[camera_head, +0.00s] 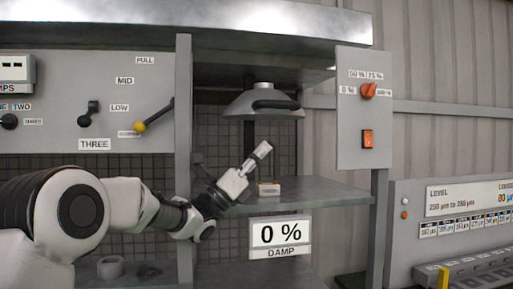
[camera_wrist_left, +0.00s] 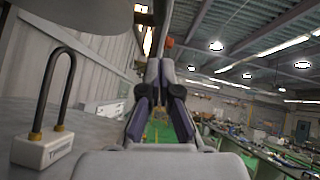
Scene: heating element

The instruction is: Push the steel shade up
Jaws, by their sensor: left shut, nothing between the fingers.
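The steel shade (camera_head: 262,105) is a grey metal hood with a dark curved handle (camera_head: 276,104) on its front. It hangs in the bay above a grey shelf. My left gripper (camera_head: 261,150) is shut and empty. In the head view it shows below the shade, apart from it, with its fingers pointing up and to the right. My right gripper is in neither view.
A small pale block (camera_head: 268,188) lies on the shelf (camera_head: 325,192). In the left wrist view, a white block with a dark U-shaped bar (camera_wrist_left: 45,148) stands at the left. A grey post (camera_head: 183,120) borders the bay. A control box (camera_head: 362,110) hangs at the right.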

